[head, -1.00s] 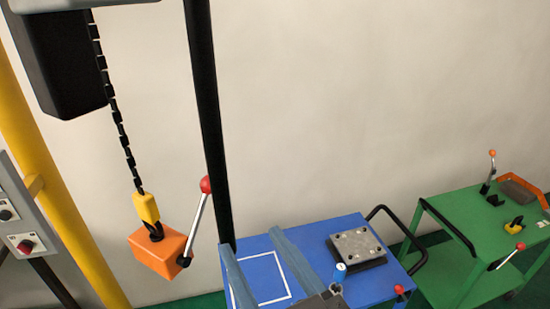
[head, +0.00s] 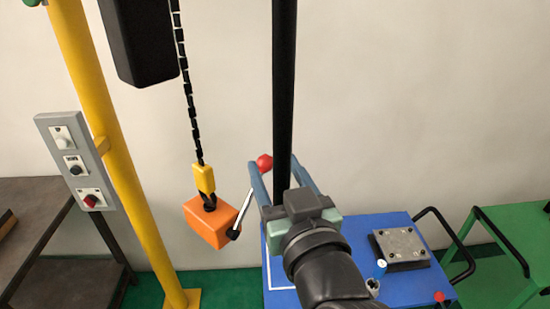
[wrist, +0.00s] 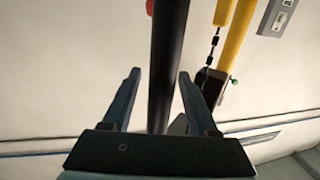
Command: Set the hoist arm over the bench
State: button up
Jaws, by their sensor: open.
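The hoist shows as a black body (head: 145,40), a chain (head: 187,90) and a yellow hook (head: 204,178) with an orange block (head: 210,220) hanging from it. The hoist arm itself is out of view above. A black upright pole (head: 284,80) stands or hangs to the right of the chain. My gripper (head: 275,165) is open at the pole in the head view. In the wrist view the pole (wrist: 168,60) runs between the open fingers of my gripper (wrist: 160,74); contact is not clear. A dark bench (head: 35,195) stands at the left.
A yellow column (head: 105,120) carries a grey control panel (head: 75,155). A lever with a red knob (head: 264,163) sticks up from the orange block close to my gripper. A blue cart (head: 385,222) with a metal plate (head: 402,243) and a green cart (head: 515,225) stand at right.

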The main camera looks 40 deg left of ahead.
jog(key=shift+w+a, duration=0.15)
jog(key=shift+a, duration=0.15)
grip_shut()
dwell(1.3)
